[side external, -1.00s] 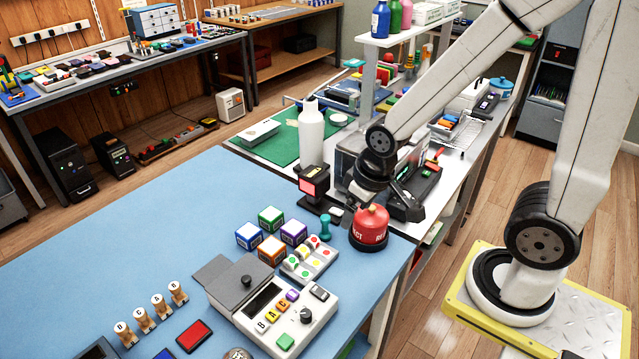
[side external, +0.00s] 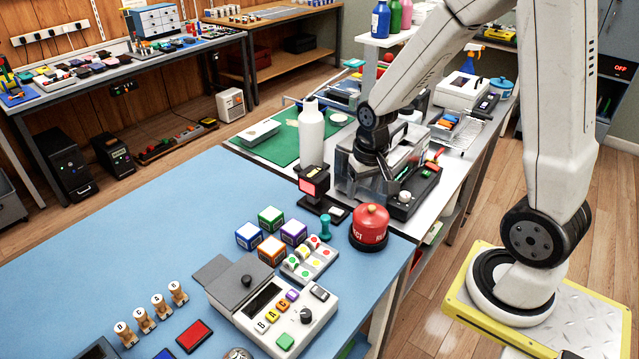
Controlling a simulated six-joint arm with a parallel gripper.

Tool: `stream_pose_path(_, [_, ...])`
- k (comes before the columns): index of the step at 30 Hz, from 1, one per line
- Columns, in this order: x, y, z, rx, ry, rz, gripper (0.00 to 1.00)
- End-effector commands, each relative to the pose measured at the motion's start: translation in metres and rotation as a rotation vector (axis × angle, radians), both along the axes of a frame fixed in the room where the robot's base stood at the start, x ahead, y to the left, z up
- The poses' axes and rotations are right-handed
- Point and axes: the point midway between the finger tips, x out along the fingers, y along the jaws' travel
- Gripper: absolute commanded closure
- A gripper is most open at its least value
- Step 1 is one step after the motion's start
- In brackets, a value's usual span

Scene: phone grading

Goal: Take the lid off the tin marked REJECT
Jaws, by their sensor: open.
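The red tin (side external: 369,228) stands on the near right corner of the blue table, upright, with a dark band at its base. White letters on its side are partly readable as "...ECT", which fits REJECT. Its red domed lid (side external: 371,213) with a small knob on top sits on it. My gripper (side external: 388,200) is open and empty, pointing down just behind and above the tin, apart from the lid as far as I can tell. Its fingers are small and dark against the clutter behind.
A black stand with a red screen (side external: 309,186) and a teal stamp-like piece (side external: 326,226) stand left of the tin. Coloured cubes (side external: 271,249) and a button console (side external: 280,315) lie further left and nearer. A white bottle (side external: 310,135) stands behind. The blue table's left part is clear.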

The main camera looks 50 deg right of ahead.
Motion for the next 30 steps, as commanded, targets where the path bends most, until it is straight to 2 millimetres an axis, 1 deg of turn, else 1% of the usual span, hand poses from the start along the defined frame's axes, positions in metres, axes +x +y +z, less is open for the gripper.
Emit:
stream_pose_path(1, [0.003, -0.015, -0.005, 0.009, 0.021, -0.071, 0.31])
stream_pose_path(3, [0.006, -0.031, -0.009, 0.018, 0.042, -0.152, 0.31])
stream_pose_path(6, [0.007, -0.048, -0.015, 0.027, 0.066, -0.238, 0.31])
stream_pose_path(9, [0.008, -0.057, -0.017, 0.034, 0.079, -0.286, 0.31])
stream_pose_path(12, [0.008, -0.060, -0.018, 0.035, 0.083, -0.304, 0.31])
stream_pose_path(17, [0.008, -0.060, -0.020, 0.035, 0.083, -0.302, 0.31])
stream_pose_path(27, [0.008, -0.060, -0.042, 0.035, 0.084, -0.300, 0.31])
stream_pose_path(30, [0.008, -0.060, -0.044, 0.035, 0.082, -0.299, 0.31])
